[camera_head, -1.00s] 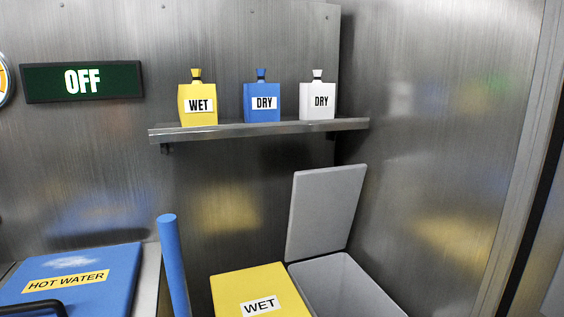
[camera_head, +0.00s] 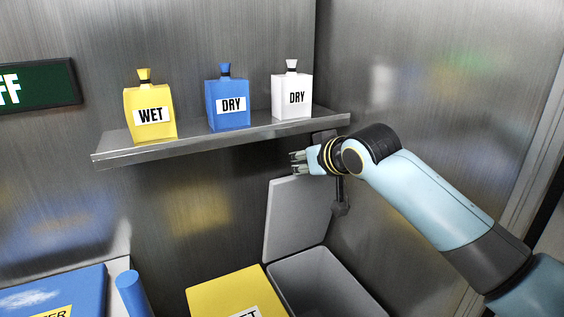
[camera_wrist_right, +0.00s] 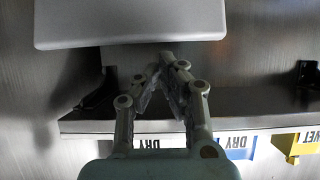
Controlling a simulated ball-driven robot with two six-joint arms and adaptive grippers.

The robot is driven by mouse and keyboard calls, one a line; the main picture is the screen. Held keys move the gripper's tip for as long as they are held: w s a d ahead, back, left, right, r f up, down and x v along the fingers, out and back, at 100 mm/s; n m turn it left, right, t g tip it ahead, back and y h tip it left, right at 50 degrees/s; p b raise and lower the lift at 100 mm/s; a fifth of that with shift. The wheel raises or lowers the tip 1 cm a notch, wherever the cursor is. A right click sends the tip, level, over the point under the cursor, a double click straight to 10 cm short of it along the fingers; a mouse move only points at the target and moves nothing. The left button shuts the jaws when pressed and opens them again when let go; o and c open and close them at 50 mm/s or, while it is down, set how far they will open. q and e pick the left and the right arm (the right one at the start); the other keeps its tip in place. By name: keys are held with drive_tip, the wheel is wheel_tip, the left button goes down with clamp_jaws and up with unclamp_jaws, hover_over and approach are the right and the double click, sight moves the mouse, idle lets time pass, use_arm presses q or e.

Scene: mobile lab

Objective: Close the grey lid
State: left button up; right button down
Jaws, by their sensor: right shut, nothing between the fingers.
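The grey lid (camera_head: 297,217) stands open, raised near upright at the back of an open grey bin (camera_head: 325,285). The lid's edge also shows at the top of the right wrist view (camera_wrist_right: 130,22). My right gripper (camera_head: 293,163) is shut and empty, just above the lid's top edge and below the shelf. In the right wrist view its fingertips (camera_wrist_right: 163,62) meet close to the lid's edge; I cannot tell whether they touch it. My left gripper is not in view.
A metal shelf (camera_head: 220,138) above holds a yellow WET bottle (camera_head: 150,112), a blue DRY bottle (camera_head: 228,103) and a white DRY bottle (camera_head: 292,92), close to my right gripper. A closed yellow bin lid (camera_head: 232,290) is left of the grey bin. A blue post (camera_head: 131,290) stands farther left.

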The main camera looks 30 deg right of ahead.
drive_tip(key=x, duration=0.8)
drive_tip(key=shift+w+f, duration=0.1)
drive_tip(key=shift+f, duration=0.05)
drive_tip(key=shift+f, duration=0.1)
